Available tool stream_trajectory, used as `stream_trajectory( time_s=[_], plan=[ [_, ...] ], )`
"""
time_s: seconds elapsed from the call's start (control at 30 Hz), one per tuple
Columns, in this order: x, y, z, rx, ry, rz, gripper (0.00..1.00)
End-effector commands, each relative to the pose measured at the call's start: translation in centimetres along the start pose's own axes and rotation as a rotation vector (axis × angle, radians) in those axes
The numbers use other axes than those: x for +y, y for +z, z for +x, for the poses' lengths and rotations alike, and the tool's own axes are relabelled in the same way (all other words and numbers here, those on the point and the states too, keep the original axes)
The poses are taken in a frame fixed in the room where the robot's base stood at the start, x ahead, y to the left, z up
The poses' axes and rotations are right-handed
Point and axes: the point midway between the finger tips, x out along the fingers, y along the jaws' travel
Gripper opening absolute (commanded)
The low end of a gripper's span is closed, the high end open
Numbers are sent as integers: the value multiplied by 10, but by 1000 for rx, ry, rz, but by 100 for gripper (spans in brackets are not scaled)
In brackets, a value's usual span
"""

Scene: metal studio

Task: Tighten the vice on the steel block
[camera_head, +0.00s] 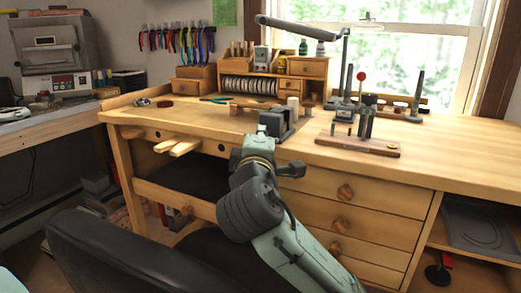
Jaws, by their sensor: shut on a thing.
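The vice (289,118) is a dark grey block-like tool near the front edge of the wooden workbench, in the middle of the view. My gripper (266,131) is at the near side of the vice, at the bench's front edge. It is shut on the vice handle, but my wrist and fingers hide the handle and the exact grip. I cannot make out the steel block or the gap between the jaws from here.
The workbench (450,160) has a stand with dark posts (365,135) right of the vice. A wooden organiser (250,70) and a lamp (300,27) stand behind. A dark chair (100,255) is at lower left.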

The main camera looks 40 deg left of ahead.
Motion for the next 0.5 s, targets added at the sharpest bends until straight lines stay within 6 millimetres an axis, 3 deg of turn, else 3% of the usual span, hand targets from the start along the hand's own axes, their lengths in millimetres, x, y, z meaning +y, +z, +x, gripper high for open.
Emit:
stream_trajectory(
  time_s=[0.03,0.5],
  plan=[
    [-7,-1,-1,4,12,41,0],
    [-4,-2,-1,4,161,401,0]
  ],
)
